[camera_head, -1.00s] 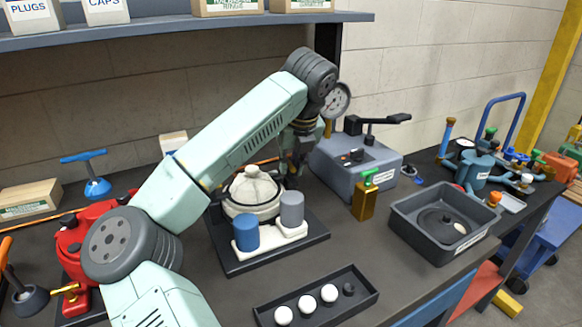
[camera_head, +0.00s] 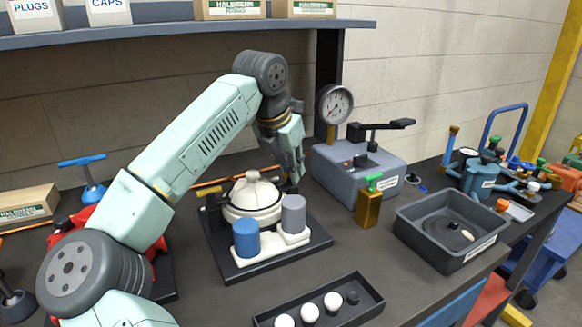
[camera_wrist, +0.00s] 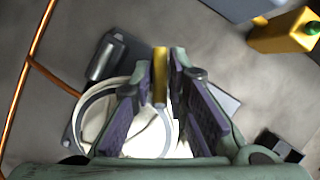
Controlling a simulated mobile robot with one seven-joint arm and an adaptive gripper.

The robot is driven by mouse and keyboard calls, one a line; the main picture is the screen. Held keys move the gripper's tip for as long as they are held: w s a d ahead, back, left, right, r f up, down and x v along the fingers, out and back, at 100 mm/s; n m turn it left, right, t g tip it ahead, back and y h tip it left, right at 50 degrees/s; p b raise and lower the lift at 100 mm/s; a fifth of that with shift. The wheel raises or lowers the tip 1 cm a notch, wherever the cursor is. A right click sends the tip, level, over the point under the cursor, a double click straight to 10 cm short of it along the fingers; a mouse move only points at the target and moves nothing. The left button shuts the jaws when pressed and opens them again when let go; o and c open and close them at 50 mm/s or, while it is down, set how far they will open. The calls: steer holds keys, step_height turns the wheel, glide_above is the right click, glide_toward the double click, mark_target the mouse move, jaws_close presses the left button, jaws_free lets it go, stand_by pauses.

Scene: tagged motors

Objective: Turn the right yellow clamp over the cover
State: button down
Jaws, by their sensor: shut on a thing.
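The white domed cover (camera_head: 254,192) sits on a round white housing on a black base plate (camera_head: 284,259). My gripper (camera_head: 294,182) points down at the right side of the cover in the head view. In the wrist view my gripper (camera_wrist: 162,92) is shut on the right yellow clamp (camera_wrist: 160,68), which stands between the purple finger pads. In the head view the fingers hide that clamp. A small yellowish part, perhaps the other clamp (camera_head: 211,190), shows at the cover's left. The housing and cover show partly behind the fingers in the wrist view (camera_wrist: 90,125).
A blue cylinder (camera_head: 246,238) and a grey cylinder (camera_head: 293,214) stand in front of the cover. A grey box with a lever (camera_head: 350,175) and a brass block (camera_head: 368,209) stand to the right. A tray of white balls (camera_head: 366,306) lies in front. A gauge (camera_head: 334,104) stands behind.

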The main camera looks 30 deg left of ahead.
steer(key=m+h+p, duration=0.1)
steer(key=m, duration=0.2)
steer(key=shift+a+r+p, duration=0.1)
steer(key=shift+p, duration=0.2)
steer(key=shift+m+g+h+p, duration=0.3)
steer(key=shift+m+h+p, duration=0.3)
steer(key=shift+m, duration=0.8)
steer(key=c, duration=1.6)
jaws_free()
steer(key=shift+o, duration=0.2)
steer(key=v, duration=1.1)
steer(key=shift+a+r, duration=0.2)
steer(key=shift+r, duration=0.2)
steer(key=shift+s+f, duration=0.1)
steer(key=shift+s, duration=0.05)
